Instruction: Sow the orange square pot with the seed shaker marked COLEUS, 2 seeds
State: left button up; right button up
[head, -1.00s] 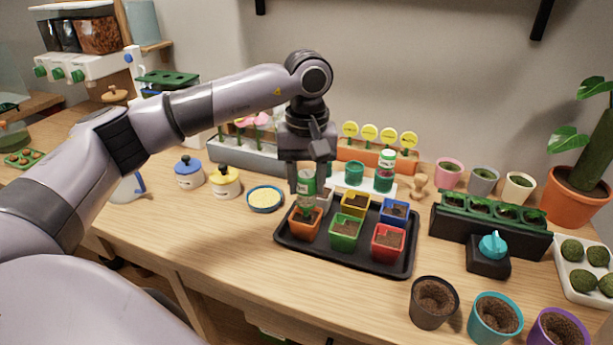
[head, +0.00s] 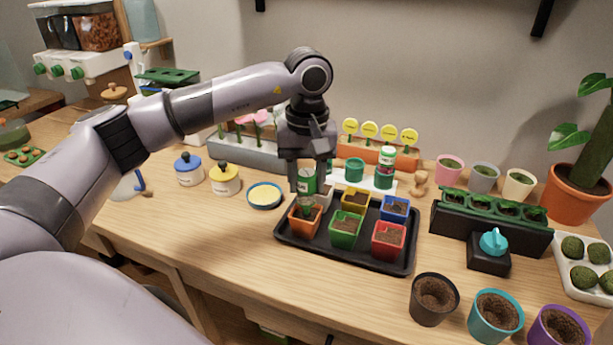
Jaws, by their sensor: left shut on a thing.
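The orange square pot (head: 304,222) stands at the left front of the black tray (head: 350,260), with soil in it. My left gripper (head: 307,180) is above that pot, pointing down, shut on a green seed shaker (head: 306,186). The shaker's lower end is just over the pot's soil; the fingers partly cover it, and I cannot read its label. Two other shakers stand behind the tray on a white base: a green one (head: 355,170) and a green and white one (head: 385,172). My right gripper is not in view.
Green (head: 344,232), red (head: 388,240), yellow (head: 355,202) and blue (head: 396,210) square pots share the tray, close around the orange one. A yellow-filled dish (head: 264,195) sits left of it. Round soil pots (head: 434,300) stand at the front right. Table front of the tray is clear.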

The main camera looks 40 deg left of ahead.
pick_arm(q)
jog(key=shift+f, duration=0.4)
dwell(1.0)
jog(key=shift+r, duration=0.15)
jog(key=shift+r+p, duration=2.3)
jog(key=shift+r, duration=1.15)
jog(key=shift+f, duration=0.15)
jog(key=shift+f+b, duration=2.25)
jog(key=shift+f, duration=0.6)
jog(key=shift+f+b, duration=0.4)
jog(key=shift+f, duration=0.2)
jog(key=shift+r, duration=0.15)
jog(key=shift+r+p, duration=2.5)
jog(key=shift+r, duration=0.9)
